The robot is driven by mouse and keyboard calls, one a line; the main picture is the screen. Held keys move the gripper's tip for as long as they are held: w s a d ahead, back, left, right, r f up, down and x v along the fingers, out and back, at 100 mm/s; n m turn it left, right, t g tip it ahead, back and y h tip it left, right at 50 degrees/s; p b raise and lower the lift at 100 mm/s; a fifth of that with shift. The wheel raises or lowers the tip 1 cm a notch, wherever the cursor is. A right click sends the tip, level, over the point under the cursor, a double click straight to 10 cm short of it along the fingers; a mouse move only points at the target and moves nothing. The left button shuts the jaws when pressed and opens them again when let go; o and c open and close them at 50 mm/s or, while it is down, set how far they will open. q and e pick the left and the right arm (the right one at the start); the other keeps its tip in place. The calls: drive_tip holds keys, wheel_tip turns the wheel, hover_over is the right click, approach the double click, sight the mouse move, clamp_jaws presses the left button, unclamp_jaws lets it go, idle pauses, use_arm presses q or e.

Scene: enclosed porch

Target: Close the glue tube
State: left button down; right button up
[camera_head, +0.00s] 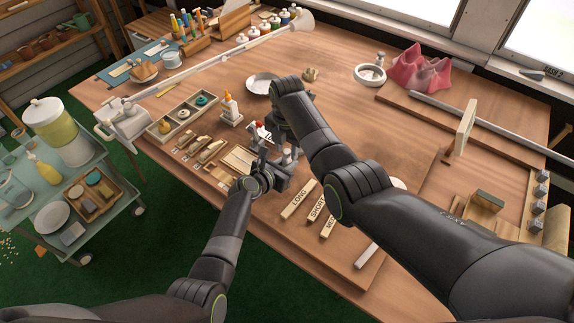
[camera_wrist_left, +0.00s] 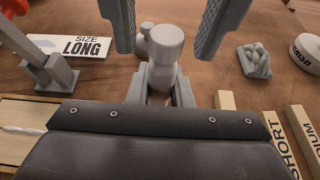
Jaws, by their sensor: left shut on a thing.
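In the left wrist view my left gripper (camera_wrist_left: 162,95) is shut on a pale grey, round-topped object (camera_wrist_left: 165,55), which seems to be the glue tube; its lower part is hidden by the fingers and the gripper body. The two ridged fingers of my right gripper (camera_wrist_left: 168,22) reach in from the top, wide apart on either side of the tube's top, without visible contact. In the head view my left gripper (camera_head: 262,176) and right gripper (camera_head: 282,142) are close together over the board, and the arms hide much of the tube. I cannot tell where its cap is.
A white bottle with an orange tip (camera_head: 231,108) stands beside a compartment tray (camera_head: 163,139). Wooden label strips (camera_head: 299,201) lie right of the grippers. The table's back middle (camera_head: 325,48) is clear.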

clamp_jaws()
drive_tip(key=m, duration=0.3)
drive_tip(key=shift+m, duration=0.4)
drive_tip(key=m, duration=0.4)
drive_tip(key=shift+m, duration=0.3)
drive_tip(key=m, duration=0.4)
drive_tip(key=shift+m, duration=0.4)
drive_tip(key=m, duration=0.4)
drive_tip(key=shift+m, duration=0.3)
drive_tip(key=m, duration=0.4)
drive_tip(key=shift+m, duration=0.3)
drive_tip(key=m, duration=0.4)
drive_tip(key=shift+m, duration=0.4)
drive_tip(key=m, duration=0.4)
drive_tip(key=shift+m, duration=0.4)
drive_tip(key=m, duration=0.5)
drive_tip(key=shift+m, duration=0.3)
drive_tip(key=shift+o, duration=0.9)
unclamp_jaws()
drive_tip(key=shift+f, duration=0.1)
